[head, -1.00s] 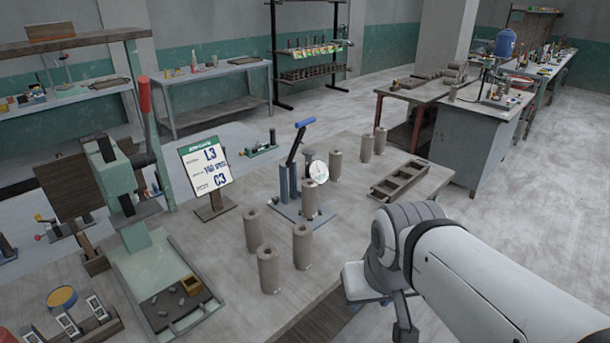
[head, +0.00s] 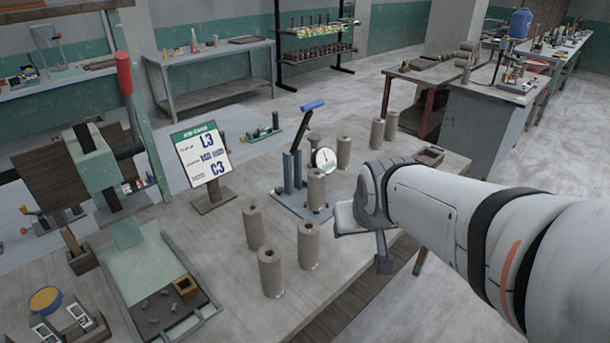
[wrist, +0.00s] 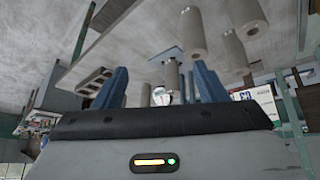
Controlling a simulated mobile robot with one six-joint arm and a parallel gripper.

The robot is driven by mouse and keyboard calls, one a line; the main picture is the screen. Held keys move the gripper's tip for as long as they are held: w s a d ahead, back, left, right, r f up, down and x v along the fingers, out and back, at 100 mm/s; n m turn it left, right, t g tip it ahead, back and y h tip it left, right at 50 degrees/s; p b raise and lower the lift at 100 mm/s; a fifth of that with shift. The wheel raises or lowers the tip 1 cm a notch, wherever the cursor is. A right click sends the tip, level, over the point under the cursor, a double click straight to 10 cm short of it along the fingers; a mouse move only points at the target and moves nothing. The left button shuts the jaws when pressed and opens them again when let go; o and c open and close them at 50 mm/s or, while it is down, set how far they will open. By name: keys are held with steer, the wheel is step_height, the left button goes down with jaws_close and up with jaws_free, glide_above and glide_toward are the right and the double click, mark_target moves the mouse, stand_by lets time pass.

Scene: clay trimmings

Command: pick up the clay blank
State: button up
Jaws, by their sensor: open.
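Several grey-brown clay cylinders with square holes in their tops stand upright on the wooden table. A front group has one at the left (head: 254,227), one nearest me (head: 270,270) and one at the right (head: 308,245). Another (head: 316,190) stands at the dial gauge stand, and more stand farther back. I cannot tell which is the blank meant. My gripper is right of the front group, apart from it, its fingers unclear in the head view. In the wrist view my gripper (wrist: 161,86) has two blue fingers spread apart and empty, with cylinders (wrist: 190,35) beyond them.
The gauge stand (head: 299,196) with its blue-handled lever and a sign (head: 203,158) marked L3 and C3 stand behind the cylinders. A green press (head: 98,160) and a tray of clay scraps (head: 195,322) are at left. My arm partly hides a wooden rack (head: 430,155).

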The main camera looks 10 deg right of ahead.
steer(key=shift+o, duration=1.3)
steer(key=w+d+f+t+b, duration=0.1)
steer(key=w+f+t+b, duration=0.2)
steer(key=w, duration=0.7)
steer(key=w+d+f+t+b, duration=0.1)
steer(key=w+f+b, duration=0.3)
steer(key=w, duration=0.6)
step_height(320, 180, down, 2)
steer(key=shift+w+f+n+t, duration=0.15)
steer(key=shift+w+n+t, duration=0.25)
steer(key=shift+t, duration=0.5)
steer(key=t+y+b, duration=0.2)
steer(key=t+b, duration=0.1)
steer(key=b, duration=0.1)
glide_toward(320, 187)
steer(key=w+f+t+y+b, duration=0.1)
steer(key=w+f+n+b, duration=0.1)
steer(key=w, duration=0.1)
steer(key=w+f+t+y, duration=0.1)
steer(key=shift+w+d+n+t+y+b, duration=0.2)
steer(key=shift+w+n+t+y+b, duration=0.1)
steer(key=shift+w+n+b, duration=0.1)
steer(key=shift+w, duration=0.15)
steer(key=p+x, duration=0.1)
steer(key=x, duration=0.6)
steer(key=shift+w+a+r, duration=0.2)
steer(key=shift+w, duration=0.05)
steer(key=shift+c, duration=0.3)
